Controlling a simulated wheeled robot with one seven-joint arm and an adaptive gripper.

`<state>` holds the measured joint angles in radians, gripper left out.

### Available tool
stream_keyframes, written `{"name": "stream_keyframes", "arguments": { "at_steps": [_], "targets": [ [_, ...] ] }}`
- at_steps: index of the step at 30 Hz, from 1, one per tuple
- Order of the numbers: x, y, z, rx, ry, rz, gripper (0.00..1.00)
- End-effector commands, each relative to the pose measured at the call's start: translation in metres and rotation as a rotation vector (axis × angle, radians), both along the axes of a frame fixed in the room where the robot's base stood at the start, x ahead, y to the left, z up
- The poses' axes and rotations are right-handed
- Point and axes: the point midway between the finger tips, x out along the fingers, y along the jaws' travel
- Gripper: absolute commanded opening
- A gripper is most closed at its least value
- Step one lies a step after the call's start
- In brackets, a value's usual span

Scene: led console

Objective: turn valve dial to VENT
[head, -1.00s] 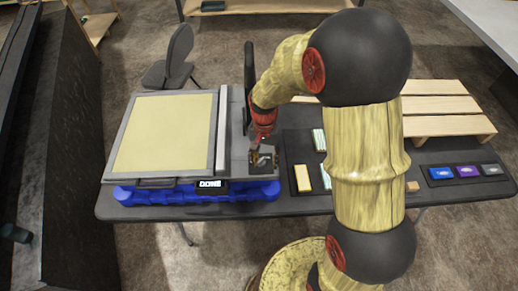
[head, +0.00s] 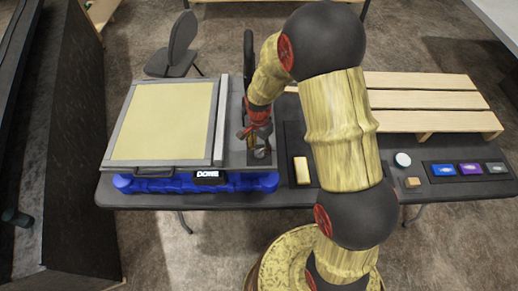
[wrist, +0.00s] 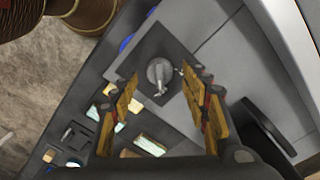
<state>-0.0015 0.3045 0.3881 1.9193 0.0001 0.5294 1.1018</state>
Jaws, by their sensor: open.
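The valve dial is a grey round knob with a pointer (wrist: 160,75) on a dark square plate, seen between my fingers in the wrist view. Its pointer is directed toward the lower part of that picture. I cannot read any VENT mark. In the head view the dial's plate (head: 259,158) is small and partly hidden beneath my gripper (head: 256,135). My gripper is open, with one orange-padded finger on each side of the dial in the wrist view. It appears above the knob, holding nothing.
The console has a large cream panel (head: 163,121) on the left, over a blue base (head: 150,185) with a small lit display (head: 208,174). A dark upright post stands behind the dial. To the right are a yellow block (head: 302,170), a white disc (head: 402,160) and a wooden slatted platform (head: 430,103).

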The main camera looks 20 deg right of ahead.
Motion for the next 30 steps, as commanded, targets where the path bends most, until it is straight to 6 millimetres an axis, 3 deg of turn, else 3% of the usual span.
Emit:
{"name": "stream_keyframes", "arguments": {
  "at_steps": [4, 12, 30],
  "targets": [
    [-0.0004, 0.0000, -0.0098, 0.000, 0.001, 0.000, 0.46],
    [-0.0001, 0.0000, -0.0110, 0.000, 0.000, 0.001, 0.46],
    [0.0000, 0.0000, -0.0108, 0.000, 0.000, 0.001, 0.13]
  ]
}}
